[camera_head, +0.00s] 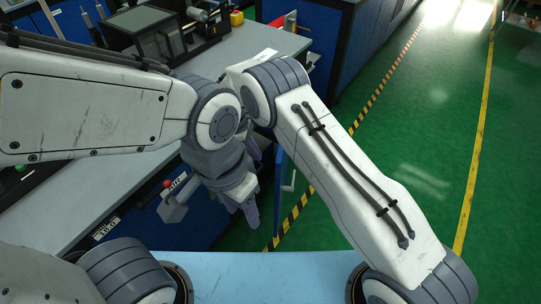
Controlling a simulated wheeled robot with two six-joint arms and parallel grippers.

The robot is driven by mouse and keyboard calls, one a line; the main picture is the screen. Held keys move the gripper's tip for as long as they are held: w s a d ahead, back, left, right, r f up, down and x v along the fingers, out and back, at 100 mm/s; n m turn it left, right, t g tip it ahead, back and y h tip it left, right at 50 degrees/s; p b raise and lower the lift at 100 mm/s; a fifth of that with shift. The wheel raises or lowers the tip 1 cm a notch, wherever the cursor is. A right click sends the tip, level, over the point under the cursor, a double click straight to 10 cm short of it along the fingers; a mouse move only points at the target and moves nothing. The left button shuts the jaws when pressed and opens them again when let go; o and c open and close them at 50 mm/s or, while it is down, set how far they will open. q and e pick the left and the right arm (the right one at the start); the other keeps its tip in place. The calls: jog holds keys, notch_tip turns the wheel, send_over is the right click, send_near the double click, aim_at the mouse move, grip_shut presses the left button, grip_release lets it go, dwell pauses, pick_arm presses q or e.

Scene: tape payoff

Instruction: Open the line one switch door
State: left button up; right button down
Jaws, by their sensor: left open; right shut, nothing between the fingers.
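My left gripper (243,205) points down in front of the blue cabinet below the bench, fingers apart and empty. My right gripper (256,146) is above it, shut and mostly hidden behind my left wrist. A small grey box with a red knob (168,184) and a dark label is on the cabinet front, left of my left gripper. A narrow blue panel (279,190) with a pale handle-like bar stands right of the grippers. I cannot tell which part is the line one switch door; no readable label marks it, and my arms hide much of the cabinet front.
The grey bench top (110,190) carries a dark machine (150,35) at the back. A light blue surface (270,275) lies at the bottom. Another blue cabinet (318,40) stands behind. The green floor (425,125) at right is clear, with yellow and striped lines.

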pick_arm(q)
jog(key=shift+r+p, duration=0.6)
jog(key=shift+r, duration=0.05)
pick_arm(e)
jog(key=shift+s+d+f, duration=0.15)
jog(key=shift+d+f, duration=0.05)
jog(key=shift+d, duration=0.55)
jog(key=shift+s+d+f, duration=0.1)
jog(key=shift+d+f, duration=0.15)
jog(key=shift+d, duration=0.45)
jog(key=shift+s+d+f, duration=0.15)
jog(key=shift+d+f, duration=0.05)
jog(key=shift+d, duration=0.55)
